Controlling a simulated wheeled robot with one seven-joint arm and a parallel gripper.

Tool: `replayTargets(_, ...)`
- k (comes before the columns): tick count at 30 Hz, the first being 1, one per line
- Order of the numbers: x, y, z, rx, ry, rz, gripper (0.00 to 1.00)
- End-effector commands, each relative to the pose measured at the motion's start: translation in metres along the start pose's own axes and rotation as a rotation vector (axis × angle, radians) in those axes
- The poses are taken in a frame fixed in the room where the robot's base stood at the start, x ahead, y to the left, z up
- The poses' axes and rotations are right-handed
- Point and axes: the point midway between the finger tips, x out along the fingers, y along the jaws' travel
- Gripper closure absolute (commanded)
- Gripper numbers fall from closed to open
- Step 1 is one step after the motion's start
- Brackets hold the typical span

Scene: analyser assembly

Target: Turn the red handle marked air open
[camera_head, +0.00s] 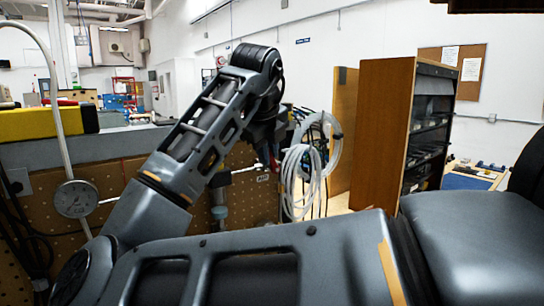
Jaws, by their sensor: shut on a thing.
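The red handle (274,161) is a small sliver of red beside a thin pipe on the pegboard, in the middle of the head view. A small white label (262,178) sits just below it, its print too small to read with certainty. My gripper (269,150) hangs from the end of my arm at the handle and is shut on it. The fingers are dark and mostly hidden by my wrist, and most of the handle is covered too. The angle of the handle is hard to tell.
The brown pegboard (112,178) carries a round dial gauge (76,199) at left and a small cylindrical fitting (219,196). Coiled clear hoses (298,180) hang just right of my gripper. A wooden cabinet (380,135) stands farther right. My arm crosses the foreground.

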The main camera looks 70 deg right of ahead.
Motion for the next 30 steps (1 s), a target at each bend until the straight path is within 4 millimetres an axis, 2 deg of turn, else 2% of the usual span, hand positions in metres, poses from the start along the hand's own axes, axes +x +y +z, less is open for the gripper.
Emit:
replayTargets(3, 0.005, 0.010, -0.002, -0.049, -0.001, -0.107, 1.00)
replayTargets(18, 0.015, 0.034, -0.005, -0.224, -0.002, -0.534, 1.00)
replayTargets(30, 0.019, 0.042, -0.007, -0.314, -0.001, -0.752, 1.00)
